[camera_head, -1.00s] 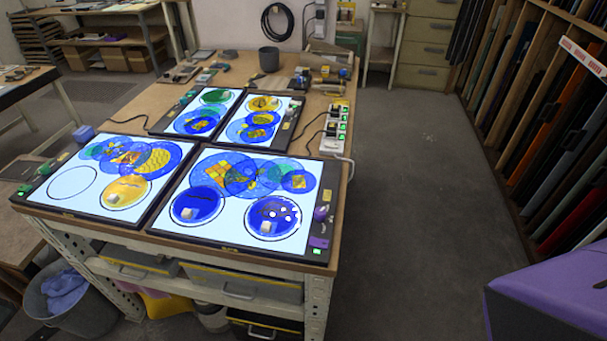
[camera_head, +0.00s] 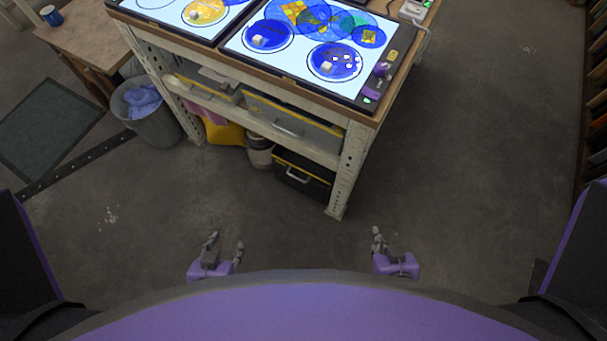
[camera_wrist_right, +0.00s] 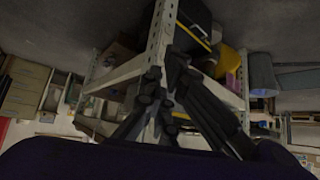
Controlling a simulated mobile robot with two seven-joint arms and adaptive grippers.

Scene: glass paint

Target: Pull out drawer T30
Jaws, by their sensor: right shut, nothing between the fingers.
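No label T30 is readable. Under the workbench, a wide grey drawer with a yellow edge and front handle (camera_head: 290,124) sits closed in the frame. A second grey, yellow-edged drawer (camera_head: 208,88) is to its left. A black, yellow-edged case-like drawer with a handle (camera_head: 300,177) stands low beneath the wide one. My left gripper (camera_head: 226,239) is open and empty, low in front of the bench and apart from it. My right gripper (camera_head: 378,237) is shut and empty, right of the bench's front leg; its dark fingers (camera_wrist_right: 164,78) show in the right wrist view.
The white perforated bench leg (camera_head: 350,175) stands between the drawers and the open floor at right. A grey bin with blue cloth (camera_head: 150,112) is at left. Glass light panels (camera_head: 300,50) lie on the benchtop. The floor in front is clear.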

